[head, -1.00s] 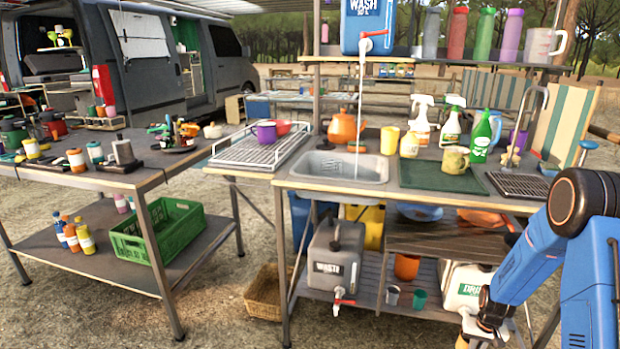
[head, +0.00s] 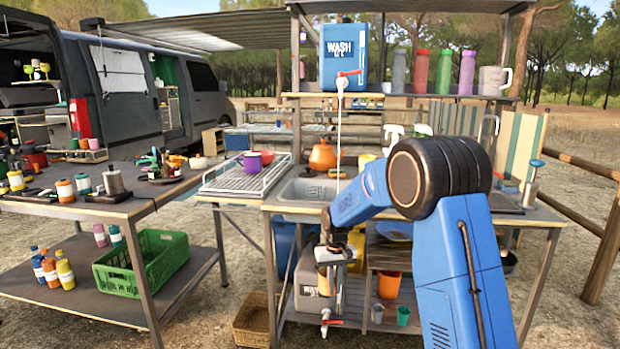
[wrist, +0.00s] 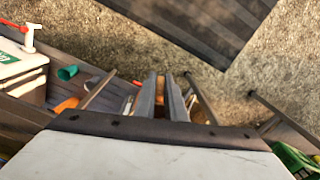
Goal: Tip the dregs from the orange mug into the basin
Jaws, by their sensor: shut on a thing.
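My gripper (head: 326,264) hangs in front of the wash stand, below the counter's front edge. It is shut on a small tan-orange thing, taken as the orange mug (head: 322,284), mostly hidden by the fingers. In the wrist view, orange-brown parts of the mug (wrist: 196,106) show beside the shut fingers (wrist: 163,88); its tilt and contents cannot be made out. The grey basin (head: 300,190) is set in the counter, above and behind my gripper. My arm covers its right part. A thin white stream falls into it from the red tap (head: 348,73).
A blue wash container (head: 343,55) stands on the upper shelf. A wire rack (head: 245,178) with a purple mug is left of the basin. An orange pot (head: 323,155) stands behind it. An orange cup (head: 389,284) is on the lower shelf. A side table (head: 110,205) stands left.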

